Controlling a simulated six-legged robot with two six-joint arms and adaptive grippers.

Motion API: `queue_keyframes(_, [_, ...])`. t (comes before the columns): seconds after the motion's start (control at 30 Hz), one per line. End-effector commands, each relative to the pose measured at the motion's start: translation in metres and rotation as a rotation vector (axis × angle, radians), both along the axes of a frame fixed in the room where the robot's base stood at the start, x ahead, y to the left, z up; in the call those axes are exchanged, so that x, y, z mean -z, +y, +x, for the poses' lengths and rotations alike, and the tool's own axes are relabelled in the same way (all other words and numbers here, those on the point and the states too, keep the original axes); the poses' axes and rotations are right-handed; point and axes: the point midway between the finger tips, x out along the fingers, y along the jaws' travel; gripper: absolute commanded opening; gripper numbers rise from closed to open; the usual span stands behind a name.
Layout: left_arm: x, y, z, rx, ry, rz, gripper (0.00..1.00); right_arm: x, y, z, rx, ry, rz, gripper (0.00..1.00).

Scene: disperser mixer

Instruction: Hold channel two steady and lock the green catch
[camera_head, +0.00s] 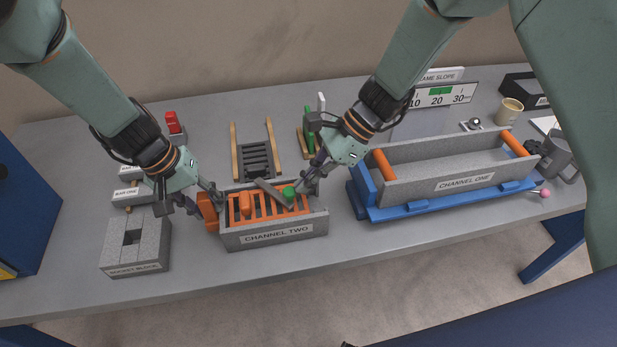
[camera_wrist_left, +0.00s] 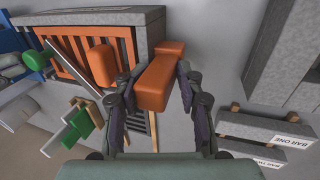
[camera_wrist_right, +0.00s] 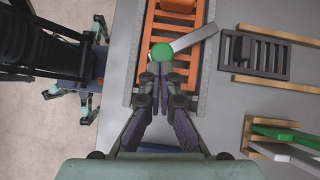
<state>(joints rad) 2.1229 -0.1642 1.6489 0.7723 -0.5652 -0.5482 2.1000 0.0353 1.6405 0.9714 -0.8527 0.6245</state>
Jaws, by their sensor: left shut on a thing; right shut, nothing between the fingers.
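Channel two (camera_head: 276,238) is a grey trough with an orange slatted grate (camera_head: 262,213), standing near the table's front edge. An orange handle (camera_head: 207,213) sticks out at its left end. My left gripper (camera_head: 205,199) is shut on this handle, with a finger on each side in the left wrist view (camera_wrist_left: 156,80). The green catch (camera_head: 289,193) is a round green knob with a grey bar (camera_wrist_right: 196,37), lying aslant over the grate. My right gripper (camera_wrist_right: 161,72) is shut and empty, its tips close beside the knob; I cannot tell whether they touch.
Channel one (camera_head: 440,186), in a blue frame, stands to the right. A grey block with a slot (camera_head: 120,258) stands at the left front. A dark grate between wooden rails (camera_head: 257,160) lies behind channel two. A red item (camera_head: 173,122) and grey bars stand at the back left.

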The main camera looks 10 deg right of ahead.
Motion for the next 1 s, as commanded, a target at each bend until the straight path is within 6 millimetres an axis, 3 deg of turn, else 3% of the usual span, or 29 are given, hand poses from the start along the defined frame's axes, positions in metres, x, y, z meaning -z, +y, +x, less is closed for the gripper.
queue_keyframes(0.63, [0.001, 0.000, -0.001, -0.002, 0.005, -0.002, 0.00, 0.000, 0.008, -0.010, 0.103, 0.000, 0.001, 0.00])
queue_keyframes(1.0, [0.001, -0.001, -0.001, -0.002, 0.005, -0.003, 0.00, 0.001, 0.021, -0.025, 0.225, 0.002, -0.004, 0.00])
